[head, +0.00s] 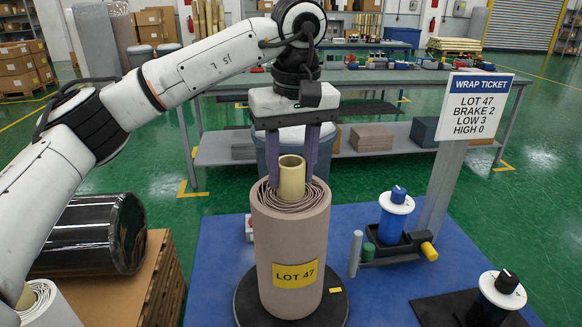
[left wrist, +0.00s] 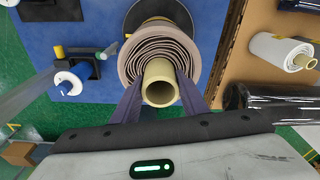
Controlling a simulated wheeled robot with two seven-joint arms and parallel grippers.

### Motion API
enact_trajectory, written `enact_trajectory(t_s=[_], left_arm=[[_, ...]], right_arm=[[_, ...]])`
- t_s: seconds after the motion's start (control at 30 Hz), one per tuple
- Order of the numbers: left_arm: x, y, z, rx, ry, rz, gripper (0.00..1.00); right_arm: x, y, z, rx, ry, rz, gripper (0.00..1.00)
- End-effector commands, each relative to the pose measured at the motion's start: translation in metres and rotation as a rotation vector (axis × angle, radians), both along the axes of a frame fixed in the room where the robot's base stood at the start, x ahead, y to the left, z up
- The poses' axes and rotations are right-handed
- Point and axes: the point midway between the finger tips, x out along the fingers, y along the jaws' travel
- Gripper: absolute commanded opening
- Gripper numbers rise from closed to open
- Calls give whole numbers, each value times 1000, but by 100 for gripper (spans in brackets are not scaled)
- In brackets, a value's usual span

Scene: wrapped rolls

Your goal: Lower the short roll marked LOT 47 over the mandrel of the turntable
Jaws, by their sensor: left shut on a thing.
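The roll marked LOT 47 (head: 291,235) is a pinkish-brown upright roll with a yellow label and a cream core (head: 291,180) standing out of its top. It also shows from above in the left wrist view (left wrist: 128,68). My left gripper (head: 291,188) points straight down, its two purple fingers shut on the core from both sides. The black turntable (head: 245,302) is under the roll, which looks centred on it. I cannot tell whether the roll's bottom touches the disc or hangs slightly above it. The mandrel is hidden. My right gripper is not in view.
A wrap ticket sign (head: 476,105) reads LOT 47, BRAKE 2, LOW 3, HIGH 0. A black wrapped roll (head: 95,235) lies on a pallet at left. A workbench (head: 400,80) stands behind.

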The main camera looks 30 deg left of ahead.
Motion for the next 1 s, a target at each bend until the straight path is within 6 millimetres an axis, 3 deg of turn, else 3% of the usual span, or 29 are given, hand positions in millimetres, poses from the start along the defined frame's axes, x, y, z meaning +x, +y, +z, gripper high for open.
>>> enact_trajectory(t_s=[0.67, 0.7, 0.8, 1.0], left_arm=[[0, 0, -9, -1, -4, 1, 0], [0, 0, -8, -1, -4, 1, 45], [0, 0, -8, -1, -2, 1, 62], [0, 0, -9, 0, -1, 0, 62]], right_arm=[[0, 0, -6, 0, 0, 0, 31], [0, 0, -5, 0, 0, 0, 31], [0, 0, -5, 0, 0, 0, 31], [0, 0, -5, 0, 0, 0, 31]])
